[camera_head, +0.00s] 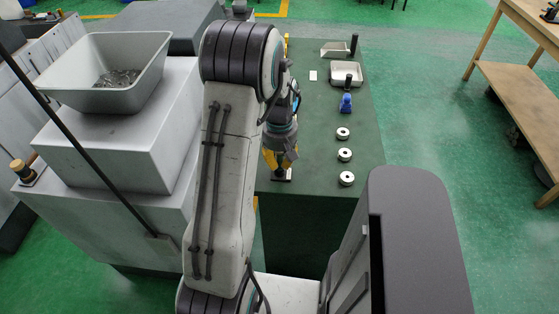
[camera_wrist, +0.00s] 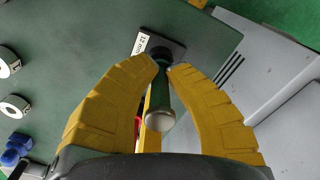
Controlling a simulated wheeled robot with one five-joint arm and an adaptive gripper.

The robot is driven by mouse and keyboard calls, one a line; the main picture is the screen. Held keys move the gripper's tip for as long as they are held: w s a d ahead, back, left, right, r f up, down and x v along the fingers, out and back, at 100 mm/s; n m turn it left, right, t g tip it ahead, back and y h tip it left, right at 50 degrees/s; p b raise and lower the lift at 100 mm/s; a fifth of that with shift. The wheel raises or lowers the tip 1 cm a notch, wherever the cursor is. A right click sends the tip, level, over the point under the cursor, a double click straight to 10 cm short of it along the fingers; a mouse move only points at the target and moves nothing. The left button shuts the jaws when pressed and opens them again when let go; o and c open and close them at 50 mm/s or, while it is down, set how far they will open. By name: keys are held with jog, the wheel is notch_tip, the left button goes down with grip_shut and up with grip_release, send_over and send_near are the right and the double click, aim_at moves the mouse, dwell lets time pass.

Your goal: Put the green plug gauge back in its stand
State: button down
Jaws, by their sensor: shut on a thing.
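The green plug gauge (camera_wrist: 161,88) is between the yellow fingertips of my gripper (camera_wrist: 165,68) in the wrist view. Its pale metal end (camera_wrist: 160,120) points toward the camera and its dark far end lies over the stand. The stand (camera_wrist: 173,48) is a small dark plate with a white label reading about 12 mm. Whether the gauge touches or sits in the stand cannot be told. In the head view my gripper (camera_head: 275,163) points down beside the stand (camera_head: 282,178) at the front of the green table; my arm hides most of the gauge.
On the green table (camera_head: 310,115) three pale rings (camera_head: 344,155) stand in a row to the right. Behind them are a blue object (camera_head: 345,104), a white tray (camera_head: 346,72) and a scoop (camera_head: 335,50). A grey machine with a bin (camera_head: 75,96) stands left.

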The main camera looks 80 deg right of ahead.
jog(key=shift+f, duration=0.3)
jog(key=c, duration=1.2)
grip_release()
jog(key=shift+c, duration=0.2)
jog(key=shift+r, duration=0.1)
notch_tip(320, 180, up, 12)
jog(key=shift+f, duration=0.1)
